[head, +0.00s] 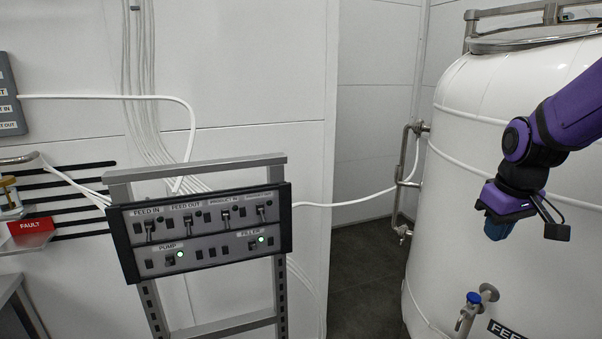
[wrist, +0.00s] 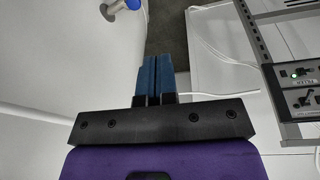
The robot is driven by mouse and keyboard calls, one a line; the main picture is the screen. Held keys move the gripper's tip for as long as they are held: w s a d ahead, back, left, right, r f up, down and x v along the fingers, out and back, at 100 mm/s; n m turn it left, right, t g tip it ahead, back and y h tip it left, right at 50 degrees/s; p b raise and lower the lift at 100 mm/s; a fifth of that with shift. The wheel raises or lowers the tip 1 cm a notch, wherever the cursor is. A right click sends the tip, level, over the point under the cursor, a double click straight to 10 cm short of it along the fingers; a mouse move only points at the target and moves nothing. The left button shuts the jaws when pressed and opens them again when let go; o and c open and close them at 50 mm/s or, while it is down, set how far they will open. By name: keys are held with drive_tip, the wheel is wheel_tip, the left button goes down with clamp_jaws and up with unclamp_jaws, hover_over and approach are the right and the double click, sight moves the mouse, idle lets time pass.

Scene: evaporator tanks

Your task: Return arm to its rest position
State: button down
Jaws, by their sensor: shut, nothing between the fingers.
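My gripper (head: 497,229) hangs from my purple and black arm at the right of the head view, in front of the large white tank (head: 470,180). Its blue fingers point downward. In the wrist view the two blue fingers (wrist: 155,75) lie close together with only a thin line between them, and they hold nothing. The gripper is apart from the control panel (head: 205,228), which is to its left, and above the blue-capped valve (head: 472,300) on the tank.
The panel has several switches and green lights, and stands on a grey metal frame (head: 150,300). A red FAULT label (head: 30,227) is at the far left. White cables run along the wall. Dark floor (head: 365,300) shows between frame and tank.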

drive_tip(key=s+a+r+m+t, duration=0.1)
drive_tip(key=s+a+r, duration=0.2)
drive_tip(key=s, duration=0.6)
drive_tip(key=s+a+r+m+t, duration=0.1)
drive_tip(key=s+a+r+t, duration=0.1)
drive_tip(key=s+r, duration=0.4)
drive_tip(key=s+a, duration=0.1)
drive_tip(key=s, duration=0.2)
drive_tip(key=shift+a+r, duration=0.15)
drive_tip(key=shift+a, duration=0.05)
